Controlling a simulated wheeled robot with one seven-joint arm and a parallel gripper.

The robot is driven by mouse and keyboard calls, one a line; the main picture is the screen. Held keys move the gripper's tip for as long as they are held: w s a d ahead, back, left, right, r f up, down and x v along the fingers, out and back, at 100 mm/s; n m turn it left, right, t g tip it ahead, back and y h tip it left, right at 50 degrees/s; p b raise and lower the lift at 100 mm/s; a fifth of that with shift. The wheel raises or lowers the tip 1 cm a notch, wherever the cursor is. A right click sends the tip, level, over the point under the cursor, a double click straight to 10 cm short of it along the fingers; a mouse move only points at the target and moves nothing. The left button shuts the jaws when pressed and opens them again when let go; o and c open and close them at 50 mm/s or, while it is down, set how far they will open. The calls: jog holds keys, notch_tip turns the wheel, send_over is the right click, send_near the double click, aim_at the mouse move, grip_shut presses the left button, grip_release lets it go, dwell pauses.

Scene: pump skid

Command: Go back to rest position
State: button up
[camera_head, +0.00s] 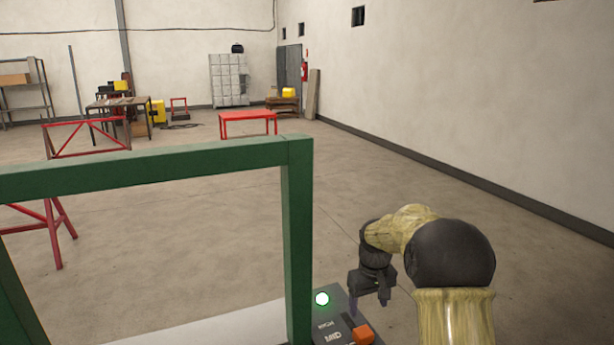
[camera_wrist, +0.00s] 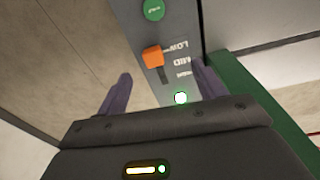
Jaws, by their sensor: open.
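My gripper (camera_head: 370,298) hangs from my arm at the lower right of the head view, just right of the grey control panel. In the wrist view my gripper (camera_wrist: 158,88) is open, with its two dark fingers apart and nothing between them. The grey control panel (camera_wrist: 190,40) lies beyond the fingers. It carries an orange slider (camera_wrist: 153,57) beside the printed words LOW and MID, a green button (camera_wrist: 153,10) and a lit green-white lamp (camera_wrist: 181,98). In the head view the orange slider (camera_head: 362,335) and the lit lamp (camera_head: 321,298) also show. The panel's lower part is cut off there.
A green frame (camera_head: 297,230) stands directly left of the panel and my gripper. A red table (camera_head: 248,117), red trestles (camera_head: 88,140) and a workbench stand farther back. The floor to the right, up to the white wall (camera_head: 480,90), is clear.

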jog(key=s+m+t, duration=0.1)
jog(key=s+m, duration=0.2)
jog(key=s, duration=2.3)
jog(key=shift+a+m+t, duration=0.3)
jog(key=shift+a+t, duration=0.05)
jog(key=shift+t, duration=0.05)
dwell(0.8)
